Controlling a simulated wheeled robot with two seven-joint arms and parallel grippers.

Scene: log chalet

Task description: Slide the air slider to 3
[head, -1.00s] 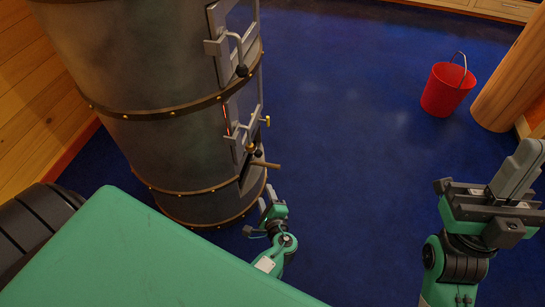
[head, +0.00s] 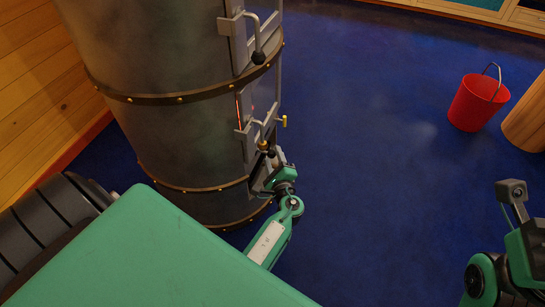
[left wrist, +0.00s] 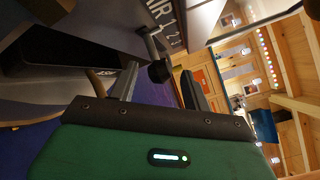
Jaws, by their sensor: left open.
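The dark metal stove (head: 165,60) stands at the left in the head view. In the left wrist view a plate with white lettering, "AIR 1 2" (left wrist: 165,14), shows at the top, its far end cut off. A black knob on a bent metal stem, the air slider's knob (left wrist: 159,71), stands out from it. My left gripper (head: 268,172) is low at the stove's door side and open. In the wrist view its fingers (left wrist: 160,88) lie on either side of the knob; contact cannot be told. The slider's setting cannot be read.
A door handle with a black knob (head: 259,56) and a latch with brass knobs (head: 263,145) are above my gripper. A wooden handle (left wrist: 95,82) is beside the left finger. A red bucket (head: 478,103) stands at right. Blue floor (head: 380,170) is clear between.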

